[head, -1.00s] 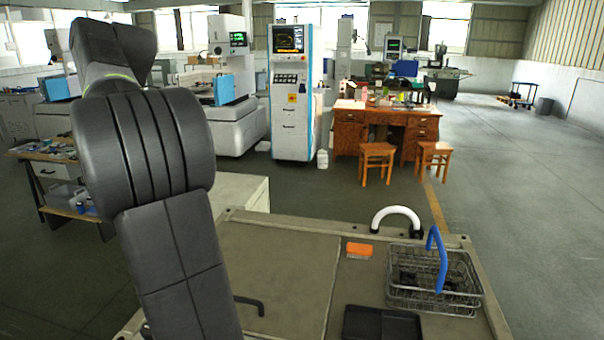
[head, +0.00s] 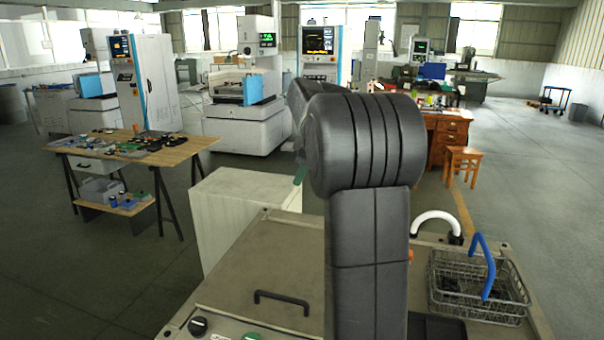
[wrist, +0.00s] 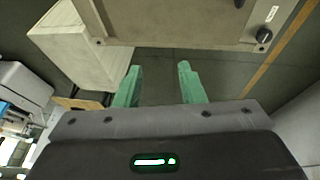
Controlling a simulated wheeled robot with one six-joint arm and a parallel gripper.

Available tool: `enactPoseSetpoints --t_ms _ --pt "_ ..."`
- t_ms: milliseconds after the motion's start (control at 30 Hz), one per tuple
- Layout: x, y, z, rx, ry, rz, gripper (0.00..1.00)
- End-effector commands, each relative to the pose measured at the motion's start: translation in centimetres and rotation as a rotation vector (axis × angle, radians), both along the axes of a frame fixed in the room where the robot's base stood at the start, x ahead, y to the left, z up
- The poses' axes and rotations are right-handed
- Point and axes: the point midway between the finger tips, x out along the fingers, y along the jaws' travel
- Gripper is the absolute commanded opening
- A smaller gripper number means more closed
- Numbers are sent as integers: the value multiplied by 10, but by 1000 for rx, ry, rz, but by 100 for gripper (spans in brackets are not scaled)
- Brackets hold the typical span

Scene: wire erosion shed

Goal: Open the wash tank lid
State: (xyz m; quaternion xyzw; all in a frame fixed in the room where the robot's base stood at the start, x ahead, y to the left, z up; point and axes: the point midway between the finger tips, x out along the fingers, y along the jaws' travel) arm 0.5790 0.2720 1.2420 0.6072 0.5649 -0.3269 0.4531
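The wash tank lid (head: 258,268) is a flat grey-beige panel at the bottom middle of the head view, lying flat and closed on the tank. Its black bar handle (head: 282,298) shows left of my arm, and my arm hides the lid's right part. In the wrist view, part of the tank top (wrist: 170,20) crosses the upper edge. My gripper (wrist: 160,82) has two green fingers, spread apart with nothing between them, over floor just outside the tank's edge. In the head view only a green finger (head: 300,174) peeks out beside my arm.
A wire basket (head: 478,300) with a blue handle and a white curved spout (head: 436,218) occupy the tank's right side. A pale cabinet (head: 238,205) stands beyond the tank's left rear. A workbench (head: 135,150) with tools is farther left. Floor between bench and tank is clear.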

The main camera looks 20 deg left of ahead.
Motion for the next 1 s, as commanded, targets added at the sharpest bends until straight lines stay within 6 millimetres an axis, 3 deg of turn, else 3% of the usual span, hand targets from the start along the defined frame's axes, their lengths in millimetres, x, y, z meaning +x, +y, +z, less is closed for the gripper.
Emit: enactPoseSetpoints --t_ms 400,600,1000 --pt "1 3 -8 0 0 0 36" --pt "1 3 -8 0 -1 0 0" --pt "1 3 -8 0 -1 0 0"
